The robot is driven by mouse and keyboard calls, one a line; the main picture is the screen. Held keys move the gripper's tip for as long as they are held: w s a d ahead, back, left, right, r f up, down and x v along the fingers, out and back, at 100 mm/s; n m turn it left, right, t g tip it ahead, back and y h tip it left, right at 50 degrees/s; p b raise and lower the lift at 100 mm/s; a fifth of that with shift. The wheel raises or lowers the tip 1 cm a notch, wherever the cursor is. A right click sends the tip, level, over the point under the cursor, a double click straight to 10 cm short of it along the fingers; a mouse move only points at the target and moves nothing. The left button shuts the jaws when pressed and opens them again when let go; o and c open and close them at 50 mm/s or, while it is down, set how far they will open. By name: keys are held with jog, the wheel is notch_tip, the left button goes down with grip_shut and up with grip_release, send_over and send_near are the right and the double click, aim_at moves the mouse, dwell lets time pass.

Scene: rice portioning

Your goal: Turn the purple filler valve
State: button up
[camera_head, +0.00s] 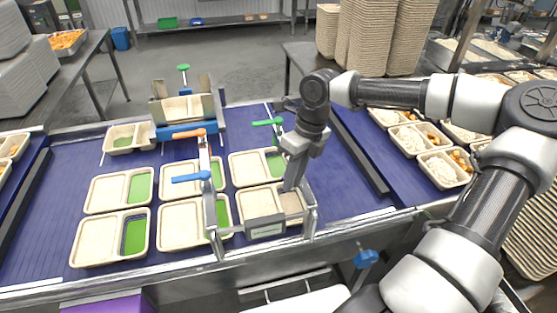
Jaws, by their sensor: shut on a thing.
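My gripper (292,177) reaches down at the right end of the metal filler frame (264,228), over the blue conveyor. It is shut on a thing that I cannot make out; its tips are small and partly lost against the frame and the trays. No purple valve handle shows clearly. The handles I can see are orange (188,134), blue (190,178), a green one (267,122) just left of my gripper, and another green one (183,68) farther back.
Beige trays (118,187) with green compartments lie on the blue belt (60,200). Filled trays (440,172) sit on a belt at right. Tall tray stacks (400,38) stand behind. A purple box (108,304) is at the front left edge; a blue knob (366,258) is below the conveyor.

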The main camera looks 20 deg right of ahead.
jog(key=o, duration=0.5)
jog(key=shift+h, duration=0.8)
jog(key=d, duration=0.5)
jog(key=shift+w+d+f, duration=0.15)
jog(key=shift+d, duration=0.15)
jog(key=shift+o, duration=0.2)
jog(key=shift+w+r, duration=0.1)
jog(key=shift+r, duration=0.15)
jog(key=o, duration=1.4)
jog(key=shift+s+d+r+m, duration=0.15)
jog(key=shift+d+r, duration=0.3)
jog(key=shift+d, duration=0.1)
jog(key=shift+s+d+r+m, duration=0.15)
jog(key=shift+d+r, duration=0.3)
jog(key=shift+d, duration=0.1)
jog(key=shift+c, duration=0.2)
jog(key=r, duration=0.5)
jog(key=shift+w+r, duration=0.2)
jog(key=shift+r, duration=0.05)
